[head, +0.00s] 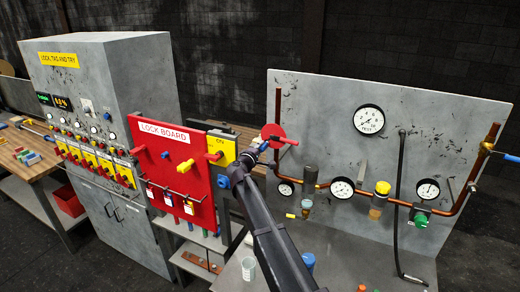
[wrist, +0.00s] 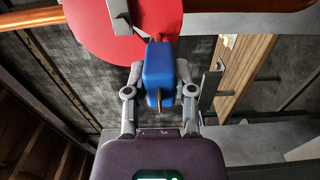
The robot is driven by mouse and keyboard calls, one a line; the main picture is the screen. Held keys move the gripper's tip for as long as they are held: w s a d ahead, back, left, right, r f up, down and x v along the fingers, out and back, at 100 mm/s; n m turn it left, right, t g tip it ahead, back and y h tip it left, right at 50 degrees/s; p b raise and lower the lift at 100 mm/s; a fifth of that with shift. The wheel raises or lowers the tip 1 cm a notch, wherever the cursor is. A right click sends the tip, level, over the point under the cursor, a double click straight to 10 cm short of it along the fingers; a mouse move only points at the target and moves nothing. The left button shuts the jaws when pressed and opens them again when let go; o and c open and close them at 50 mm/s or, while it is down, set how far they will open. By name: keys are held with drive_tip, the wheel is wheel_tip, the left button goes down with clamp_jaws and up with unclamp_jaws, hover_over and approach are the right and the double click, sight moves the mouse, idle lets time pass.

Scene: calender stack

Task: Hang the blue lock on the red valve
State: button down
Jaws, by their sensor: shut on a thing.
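The red valve (head: 272,132) is a red disc with a red handle on the copper pipe at the left of the gauge panel. Its red disc (wrist: 112,30) fills the upper middle of the wrist view. My gripper (head: 257,148) is at the valve's lower left in the head view. In the wrist view my gripper (wrist: 159,90) is shut on the blue lock (wrist: 158,68), with a finger on each side of its body. The lock overlaps the disc's lower right edge there. The shackle is not clearly visible, and I cannot tell whether it touches the valve.
The red lock board (head: 168,171) with a yellow box (head: 221,149) stands close left of my gripper. The grey panel (head: 325,112) carries gauges and copper pipe (head: 278,105). A grey cabinet (head: 90,95) stands farther left. Small items stand on the grey bench below.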

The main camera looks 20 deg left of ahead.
drive_tip(key=shift+w, duration=0.7)
idle(0.3)
drive_tip(key=shift+c, duration=1.9)
unclamp_jaws()
drive_tip(key=o, duration=0.4)
drive_tip(key=shift+s, duration=0.2)
drive_tip(key=shift+s+a, duration=0.15)
drive_tip(key=shift+s, duration=1.55)
drive_tip(key=shift+s+a, duration=0.1)
drive_tip(key=shift+s, duration=1.55)
drive_tip(key=shift+d, duration=0.1)
